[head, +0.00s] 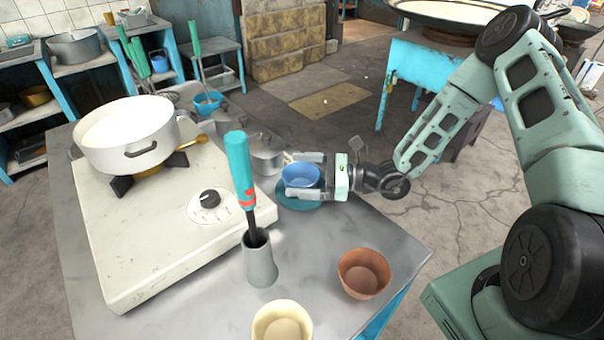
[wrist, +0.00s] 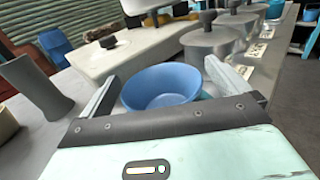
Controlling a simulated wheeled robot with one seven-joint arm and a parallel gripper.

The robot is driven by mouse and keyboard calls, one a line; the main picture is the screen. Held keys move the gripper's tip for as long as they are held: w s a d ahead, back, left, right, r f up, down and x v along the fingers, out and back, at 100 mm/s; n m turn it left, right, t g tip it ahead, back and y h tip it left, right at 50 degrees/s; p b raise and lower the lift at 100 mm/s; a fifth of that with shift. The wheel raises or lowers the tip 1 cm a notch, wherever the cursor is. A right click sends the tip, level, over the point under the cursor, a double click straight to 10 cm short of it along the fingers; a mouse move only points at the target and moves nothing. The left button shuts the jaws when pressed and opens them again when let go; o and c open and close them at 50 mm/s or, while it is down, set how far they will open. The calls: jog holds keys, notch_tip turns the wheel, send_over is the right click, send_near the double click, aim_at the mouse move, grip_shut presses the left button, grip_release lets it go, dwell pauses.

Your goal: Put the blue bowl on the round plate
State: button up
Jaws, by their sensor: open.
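The blue bowl (head: 300,176) sits upright over the teal round plate (head: 292,202) on the metal table, to the right of the stove. The bowl covers most of the plate, and I cannot tell exactly how the bowl's base meets it. My gripper (head: 303,177) reaches in from the right with its fingers on either side of the bowl. In the wrist view the bowl (wrist: 162,86) lies between the open fingers, and a sliver of teal shows at its right.
A white stove (head: 150,240) carries a white pot (head: 128,135). A grey holder (head: 260,262) with a teal-handled tool, a brown bowl (head: 364,273) and a cream bowl (head: 282,322) stand in front. Grey lidded pots (head: 267,155) are behind the blue bowl. The table's right edge is near.

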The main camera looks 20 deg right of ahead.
jog(key=b+v, duration=0.1)
jog(key=v, duration=1)
jog(key=shift+d, duration=0.15)
jog(key=shift+s+d+r, duration=0.1)
jog(key=shift+s, duration=0.15)
jog(key=s+a+r+n+g, duration=0.1)
jog(key=a+n+g, duration=0.1)
jog(key=s+a+r+n+g, duration=0.1)
jog(key=a+n+g, duration=0.1)
jog(key=s+a+r+n+g, duration=0.1)
jog(key=s+a+n+g, duration=0.1)
jog(key=a+g, duration=0.1)
jog(key=shift+s+n, duration=0.1)
jog(key=shift+n, duration=0.3)
jog(key=s+a+r+n+h, duration=0.4)
jog(key=s+n+h, duration=0.3)
jog(key=n, duration=0.5)
jog(key=s+a+r+n+g+h, duration=0.1)
jog(key=s+a+r+n+h, duration=0.4)
jog(key=s+n+h, duration=0.3)
jog(key=s+n, duration=0.2)
jog(key=n, duration=0.2)
jog(key=shift+a, duration=0.25)
jog(key=shift+r, duration=0.25)
